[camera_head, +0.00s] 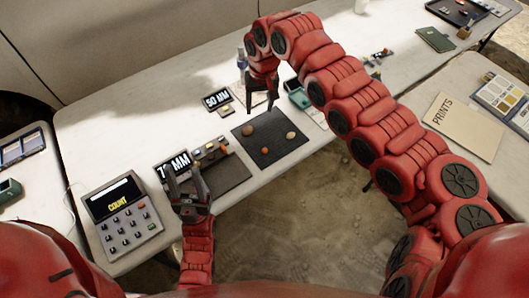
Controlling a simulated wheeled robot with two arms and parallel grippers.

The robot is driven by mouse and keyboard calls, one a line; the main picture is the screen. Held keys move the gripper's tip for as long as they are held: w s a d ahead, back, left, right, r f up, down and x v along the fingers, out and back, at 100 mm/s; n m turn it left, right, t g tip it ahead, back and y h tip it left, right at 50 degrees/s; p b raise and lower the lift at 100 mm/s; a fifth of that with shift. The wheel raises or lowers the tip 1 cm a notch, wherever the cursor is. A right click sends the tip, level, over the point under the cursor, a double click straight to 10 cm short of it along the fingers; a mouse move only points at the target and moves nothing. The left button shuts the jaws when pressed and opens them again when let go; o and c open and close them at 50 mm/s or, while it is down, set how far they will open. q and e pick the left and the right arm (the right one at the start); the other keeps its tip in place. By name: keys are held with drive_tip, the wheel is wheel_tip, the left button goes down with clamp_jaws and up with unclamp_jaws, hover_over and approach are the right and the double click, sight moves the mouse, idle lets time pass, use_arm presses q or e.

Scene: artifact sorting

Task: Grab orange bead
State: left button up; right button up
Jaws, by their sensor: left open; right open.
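A small orange bead (264,150) lies on a dark square mat (272,157) on the white table. Two other small rounded pieces share the mat: a brownish-orange one (248,130) at the left and a tan one (291,135) at the right. My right gripper (260,108) is open with its fingers pointing down, above and behind the mat, apart from the bead. My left gripper (183,168) is open and empty at the near side of the table, left of the mat, fingers pointing away from me.
A dark tray (224,178) with small coloured pieces at its back lies left of the mat, by a partly hidden "MM" sign (172,163). A "50 MM" sign (216,99) stands behind. A counter keypad (122,215) is at the left. A green box (298,96) sits behind the mat.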

drive_tip(key=s+d+h, duration=0.1)
drive_tip(key=s+d, duration=0.1)
drive_tip(key=p, duration=0.3)
hover_over(265, 149)
drive_tip(key=shift+g, duration=0.3)
drive_tip(key=f, duration=1.2)
drive_tip(key=shift+w+d, duration=0.1)
drive_tip(key=shift+w, duration=0.25)
drive_tip(key=shift+f, duration=0.55)
drive_tip(key=f, duration=0.2)
drive_tip(key=f+p, duration=0.1)
drive_tip(key=shift+s+a+f, duration=0.25)
drive_tip(key=shift+s+f, duration=0.15)
drive_tip(key=shift+d+f, duration=0.1)
drive_tip(key=shift+f, duration=0.35)
drive_tip(key=shift+c, duration=0.2)
drive_tip(key=shift+r, duration=0.1)
clamp_jaws()
